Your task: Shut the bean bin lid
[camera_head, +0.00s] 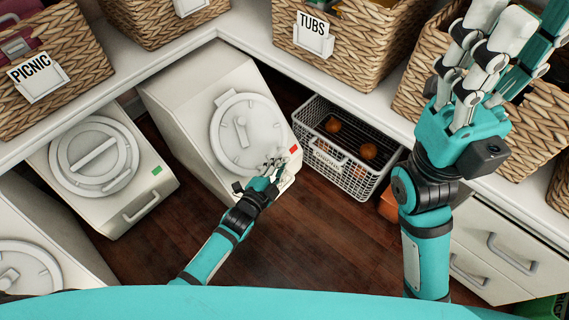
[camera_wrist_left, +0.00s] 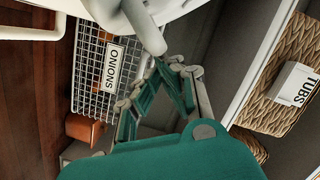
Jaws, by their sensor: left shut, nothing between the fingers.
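Three pale bins with round lids stand on the floor at left and centre; I cannot tell from any writing which is the bean bin. The centre bin (camera_head: 170,90) has a red tag, and its round lid (camera_head: 243,133) with a bar handle lies over the top; I cannot tell whether it is fully seated. My left gripper (camera_head: 277,161) is shut and empty at this bin's front edge, near the red tag. In the left wrist view its fingertips (camera_wrist_left: 170,62) are close to a pale rod (camera_wrist_left: 146,28); contact is unclear. My right gripper (camera_head: 497,48) is raised over the shelf at right.
A bin with a green tag (camera_head: 155,170) stands at left, another bin (camera_head: 40,225) at lower left. A wire basket labelled onions (camera_head: 352,178) sits right of the centre bin. Wicker baskets line the white shelf (camera_head: 250,27) above. Bare wooden floor (camera_head: 305,235) lies in front.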

